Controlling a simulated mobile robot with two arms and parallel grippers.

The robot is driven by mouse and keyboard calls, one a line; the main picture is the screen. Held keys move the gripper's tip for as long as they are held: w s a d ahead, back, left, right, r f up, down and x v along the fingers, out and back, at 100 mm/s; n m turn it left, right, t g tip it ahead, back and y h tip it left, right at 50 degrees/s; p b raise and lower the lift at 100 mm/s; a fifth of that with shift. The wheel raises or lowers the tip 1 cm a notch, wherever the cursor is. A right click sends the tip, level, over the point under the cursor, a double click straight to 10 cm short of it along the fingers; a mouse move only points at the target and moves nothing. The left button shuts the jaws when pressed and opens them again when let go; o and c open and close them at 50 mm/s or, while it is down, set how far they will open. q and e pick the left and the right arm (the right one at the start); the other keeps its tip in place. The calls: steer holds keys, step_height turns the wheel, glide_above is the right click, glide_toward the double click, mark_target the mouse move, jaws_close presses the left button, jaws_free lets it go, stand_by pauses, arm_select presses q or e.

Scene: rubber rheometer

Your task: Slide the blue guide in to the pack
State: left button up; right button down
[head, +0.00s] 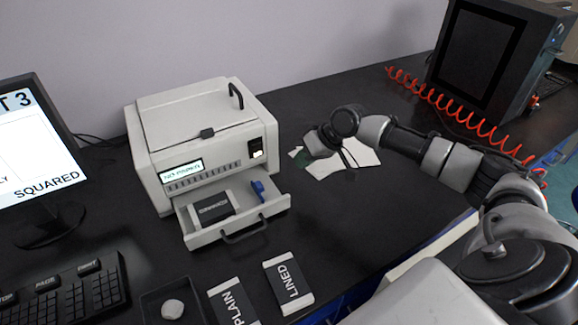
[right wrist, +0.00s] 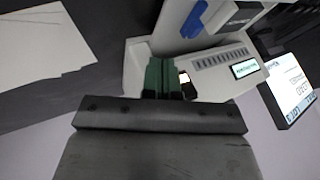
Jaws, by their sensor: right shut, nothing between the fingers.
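The blue guide (head: 258,189) stands in the printer's open drawer (head: 234,231), toward its right side. The pack (head: 213,208), dark with white ends, lies in the drawer to the left of the guide, with a visible gap between them. In the right wrist view the blue guide (right wrist: 194,19) and part of the dark pack (right wrist: 243,14) show at the top. My right gripper (head: 299,154) is to the right of the printer, apart from the guide. Its green fingers (right wrist: 162,78) are shut and empty. My left gripper is out of view.
The printer (head: 205,140) shows NO PAPER. White sheets (head: 345,160) lie beneath and beside my right gripper. Packs marked PLAIN (head: 233,306) and LINED (head: 288,283) lie before the drawer. A monitor (head: 35,150) reads SQUARED. A red coiled cable (head: 450,107) runs behind my right arm.

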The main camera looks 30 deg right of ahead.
mark_target(257, 187)
steer(key=x, duration=0.9)
steer(key=shift+r+p, duration=0.1)
steer(key=shift+p, duration=0.25)
steer(key=a, duration=0.1)
steer(key=a+p, duration=0.1)
steer(key=shift+a+r, duration=0.2)
steer(key=shift+a, duration=0.1)
steer(key=shift+a+f, duration=0.15)
steer(key=shift+a, duration=0.45)
steer(key=a+p, duration=0.2)
steer(key=a, duration=0.1)
steer(key=shift+r, duration=0.2)
steer(key=shift+w+a+f, duration=0.1)
steer(key=shift+a+f, duration=0.05)
steer(key=shift+a, duration=0.35)
steer(key=shift+d, duration=0.1)
